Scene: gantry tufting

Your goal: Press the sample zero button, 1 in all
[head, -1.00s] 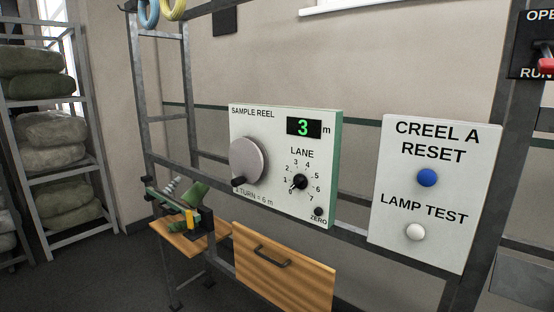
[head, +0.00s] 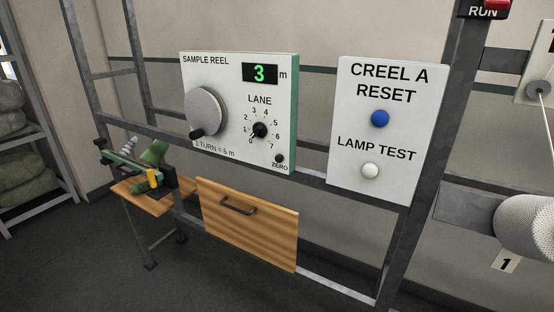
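The sample reel panel (head: 222,125) is a white box with a green side, mounted on the grey frame. Its small dark zero button (head: 279,158) sits at the lower right, above the word ZERO. The green display (head: 260,73) reads 3 m. A large grey crank disc (head: 206,111) with a black handle is on the left of the panel. The black lane knob (head: 260,130) is in the middle of a dial marked 0 to 7. Neither of my grippers is in the head view.
Right of it is a white panel (head: 349,104) with a blue creel A reset button (head: 380,118) and a white lamp test button (head: 370,170). Below are a wooden drawer front (head: 247,225) and a small bench (head: 128,190) with tools. A white cone (head: 528,226) is at right.

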